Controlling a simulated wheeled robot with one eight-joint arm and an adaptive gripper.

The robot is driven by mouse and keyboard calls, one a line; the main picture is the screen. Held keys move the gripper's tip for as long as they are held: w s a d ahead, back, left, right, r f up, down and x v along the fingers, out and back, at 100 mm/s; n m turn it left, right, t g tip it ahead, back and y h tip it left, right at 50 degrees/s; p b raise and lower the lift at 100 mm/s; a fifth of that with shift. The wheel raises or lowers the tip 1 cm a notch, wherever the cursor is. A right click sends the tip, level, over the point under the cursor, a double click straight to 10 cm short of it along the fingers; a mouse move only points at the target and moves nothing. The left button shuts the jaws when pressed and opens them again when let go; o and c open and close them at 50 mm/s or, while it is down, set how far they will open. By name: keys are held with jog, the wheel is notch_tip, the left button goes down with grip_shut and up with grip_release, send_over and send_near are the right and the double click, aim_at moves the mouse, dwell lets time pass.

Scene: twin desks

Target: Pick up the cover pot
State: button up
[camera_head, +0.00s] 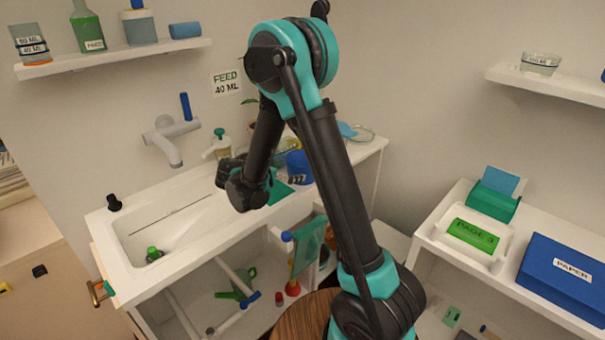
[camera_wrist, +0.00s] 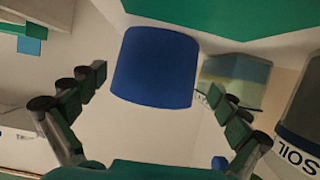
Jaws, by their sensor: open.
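The likely cover pot is a plain blue tapered pot (camera_wrist: 155,68) in the upper middle of the wrist view, which seems to be upside down. My gripper (camera_wrist: 156,86) is open, with one finger on each side of the pot's image. I see no finger touching it, and the gap in depth is hard to judge. In the head view a blue object (camera_head: 298,166), perhaps the same pot, stands on the counter just right of my wrist and is partly hidden by my arm. My fingertips are not clear there.
A container with an inverted SOIL label (camera_wrist: 300,105) stands close to the right finger in the wrist view. The sink (camera_head: 170,225) is to the left, with a soap bottle (camera_head: 220,145) behind.

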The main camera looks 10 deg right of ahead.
jog(key=shift+x, duration=3.3)
jog(key=shift+d+r, duration=0.15)
jog(key=shift+c, duration=0.2)
jog(key=c, duration=1.1)
jog(key=shift+r, duration=0.1)
notch_tip(320, 180, up, 20)
